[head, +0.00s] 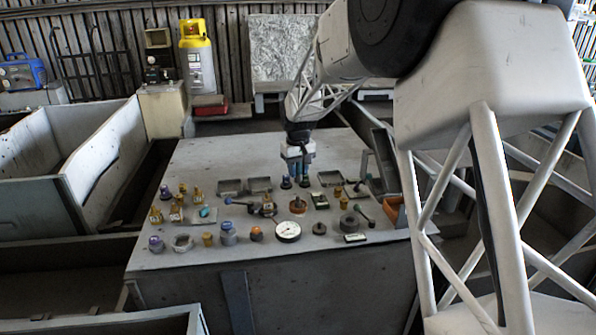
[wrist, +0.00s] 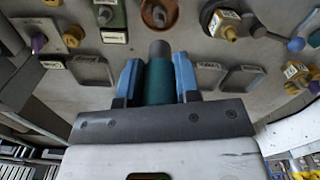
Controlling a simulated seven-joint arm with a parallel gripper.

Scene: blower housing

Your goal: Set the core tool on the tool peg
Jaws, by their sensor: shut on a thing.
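The core tool (wrist: 158,82) is a teal cylinder with a dark grey end, held between the blue fingers of my gripper (wrist: 158,78) in the wrist view. Its grey end points away from my gripper, over the grey bench top. In the head view my gripper (head: 298,158) is low over the far middle of the bench, behind the row of fittings. The tool is mostly hidden there by the fingers. I cannot tell for sure which item is the tool peg.
The bench top (head: 185,165) carries several fittings, a round white dial gauge (head: 287,231), an orange-based disc (head: 298,205) and a green part (head: 320,200). Shallow trays (head: 230,187) lie near my gripper. An orange bin (head: 392,212) stands at the right. The bench's far left is clear.

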